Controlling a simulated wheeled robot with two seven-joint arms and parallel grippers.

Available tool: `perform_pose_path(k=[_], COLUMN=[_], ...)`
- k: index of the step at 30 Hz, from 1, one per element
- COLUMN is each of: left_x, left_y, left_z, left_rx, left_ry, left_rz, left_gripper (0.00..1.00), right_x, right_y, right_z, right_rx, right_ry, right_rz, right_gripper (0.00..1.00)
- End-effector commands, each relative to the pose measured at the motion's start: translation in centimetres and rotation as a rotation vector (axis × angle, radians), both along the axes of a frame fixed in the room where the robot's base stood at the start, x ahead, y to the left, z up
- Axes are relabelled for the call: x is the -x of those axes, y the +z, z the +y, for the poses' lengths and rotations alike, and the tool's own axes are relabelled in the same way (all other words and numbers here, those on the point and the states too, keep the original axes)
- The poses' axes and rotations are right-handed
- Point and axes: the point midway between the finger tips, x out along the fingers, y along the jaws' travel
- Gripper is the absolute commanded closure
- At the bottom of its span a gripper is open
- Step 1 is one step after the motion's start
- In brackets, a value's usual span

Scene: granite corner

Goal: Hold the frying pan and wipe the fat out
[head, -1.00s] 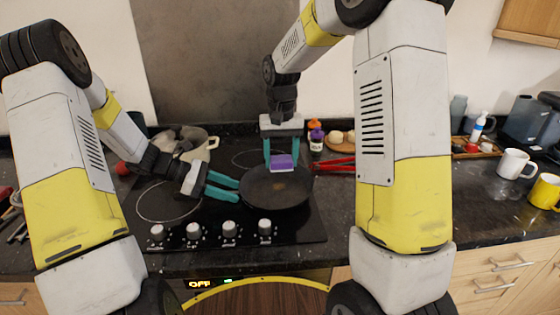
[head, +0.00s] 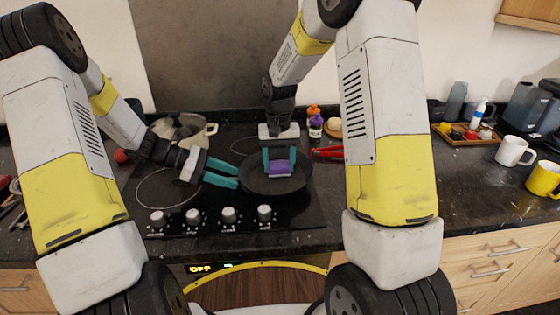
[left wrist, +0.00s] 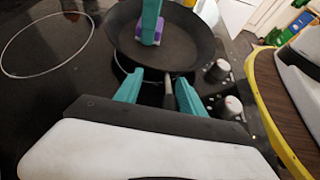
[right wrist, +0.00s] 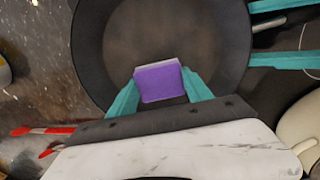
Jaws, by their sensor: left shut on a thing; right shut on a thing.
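The black frying pan (head: 262,188) sits on the dark cooktop. In the left wrist view, the pan (left wrist: 195,50) has its handle (left wrist: 168,95) running between my left fingers. My left gripper (head: 236,176) is shut on that handle from the left. My right gripper (head: 279,158) comes down from above and is shut on a purple sponge (head: 279,168). The sponge is over the pan's inside; in the right wrist view, the sponge (right wrist: 160,82) has a pale side and lies near the pan's edge. A faint brownish patch shows on the pan floor (right wrist: 165,30). Whether the sponge touches the floor is unclear.
A row of knobs (head: 228,214) lines the cooktop's front. A pot (head: 185,130) stands at the back left. Red tongs (head: 328,152) and small bottles (head: 315,128) are right of the pan. A white mug (head: 513,151) and yellow mug (head: 544,178) stand far right.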

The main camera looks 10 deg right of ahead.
Motion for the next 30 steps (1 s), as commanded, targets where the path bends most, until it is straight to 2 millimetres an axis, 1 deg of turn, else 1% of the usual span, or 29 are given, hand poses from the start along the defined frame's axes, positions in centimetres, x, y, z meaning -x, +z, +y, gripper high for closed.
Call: perform_pose_path(k=[2,3,6,8,9,20,22,23,24,30], left_x=[0.0,0.0,0.0,0.0,0.0,0.0,-0.1,-0.1,-0.1,0.0], left_y=[0.0,0.0,0.0,0.0,0.0,0.0,0.0,0.0,0.0,0.0], left_z=[-0.1,-0.1,-0.1,-0.1,-0.1,0.0,0.0,0.0,0.0,0.0], left_rx=[0.001,0.002,0.002,0.002,0.002,0.001,0.001,0.001,0.001,0.001], left_ry=[-0.001,-0.001,-0.001,-0.001,-0.002,0.001,0.002,0.002,0.002,0.001], left_rz=[0.000,0.000,0.000,0.000,0.000,0.000,-0.001,-0.001,-0.001,0.000], left_gripper=[0.76,0.76,0.76,0.76,0.76,0.76,0.76,0.76,0.76,0.76], right_x=[-0.7,-1.0,-1.9,-2.4,-2.4,1.1,1.1,1.0,1.0,1.0], right_y=[-0.4,-0.1,-0.5,-0.1,-0.2,-0.4,-0.1,0.4,1.5,3.3], right_z=[0.2,0.3,0.5,0.7,0.7,-0.3,-0.3,-0.3,-0.3,-0.3], right_rx=[0.001,0.001,0.001,0.000,0.001,0.001,0.001,0.000,0.000,0.000], right_ry=[0.000,0.000,0.001,0.001,0.000,0.000,0.000,0.000,0.000,0.001], right_rz=[0.003,0.002,0.004,0.002,0.004,0.007,0.005,0.002,-0.001,0.001], right_gripper=[0.86,0.86,0.86,0.86,0.86,0.86,0.86,0.86,0.86,0.86])
